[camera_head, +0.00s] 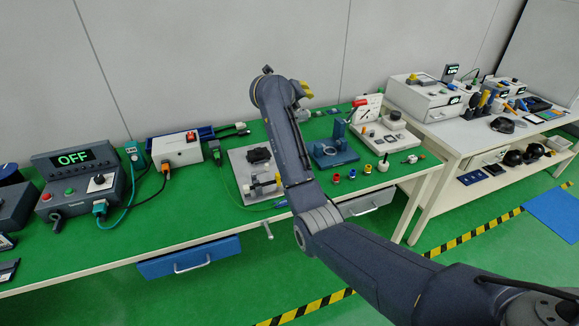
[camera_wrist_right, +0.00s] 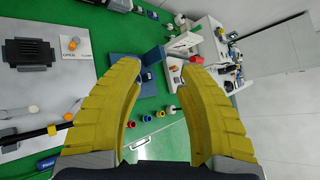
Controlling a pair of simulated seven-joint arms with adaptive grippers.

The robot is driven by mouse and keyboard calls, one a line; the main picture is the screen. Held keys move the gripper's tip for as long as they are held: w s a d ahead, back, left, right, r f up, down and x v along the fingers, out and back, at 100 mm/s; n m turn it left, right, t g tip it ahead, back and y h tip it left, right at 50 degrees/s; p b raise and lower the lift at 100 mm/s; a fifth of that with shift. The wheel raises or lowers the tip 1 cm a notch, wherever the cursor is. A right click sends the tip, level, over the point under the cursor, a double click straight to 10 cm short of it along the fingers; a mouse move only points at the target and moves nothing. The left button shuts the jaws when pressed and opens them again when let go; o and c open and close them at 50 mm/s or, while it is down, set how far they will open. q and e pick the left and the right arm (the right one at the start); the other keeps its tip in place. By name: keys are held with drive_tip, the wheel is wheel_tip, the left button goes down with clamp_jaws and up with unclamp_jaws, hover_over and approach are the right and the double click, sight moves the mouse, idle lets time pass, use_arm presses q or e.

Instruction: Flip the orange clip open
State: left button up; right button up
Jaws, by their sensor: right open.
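A small orange piece (camera_wrist_right: 73,44), likely the clip, sits beside printed lettering on a light grey plate (camera_wrist_right: 75,12) at the upper left of the right wrist view. It is too small to tell its position. In the head view the plate (camera_head: 238,165) lies on the green bench, partly hidden behind my right arm. A black ribbed block (camera_wrist_right: 28,50) is on the same plate. My right gripper (camera_wrist_right: 160,65) has yellow fingers spread wide with nothing between them. It is raised above the bench, apart from the plate, and shows partly in the head view (camera_head: 304,89). My left gripper is out of view.
A blue fixture (camera_head: 333,152) stands right of the plate, with small coloured parts (camera_head: 352,173) in front. A white box (camera_head: 177,149) and a control box reading OFF (camera_head: 78,185) stand left. A second white bench (camera_head: 455,135) is at the right.

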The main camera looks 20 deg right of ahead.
drive_tip(key=s+a+f+m+g+y, duration=0.45)
drive_tip(key=s+a+f+y, duration=0.3)
drive_tip(key=f, duration=0.25)
drive_tip(key=shift+n+g+h, duration=0.25)
drive_tip(key=shift+n+g, duration=0.1)
drive_tip(key=x, duration=1.7)
drive_tip(key=shift+s+a+f, duration=0.2)
drive_tip(key=shift+f, duration=0.2)
drive_tip(key=shift+o, duration=0.3)
clamp_jaws()
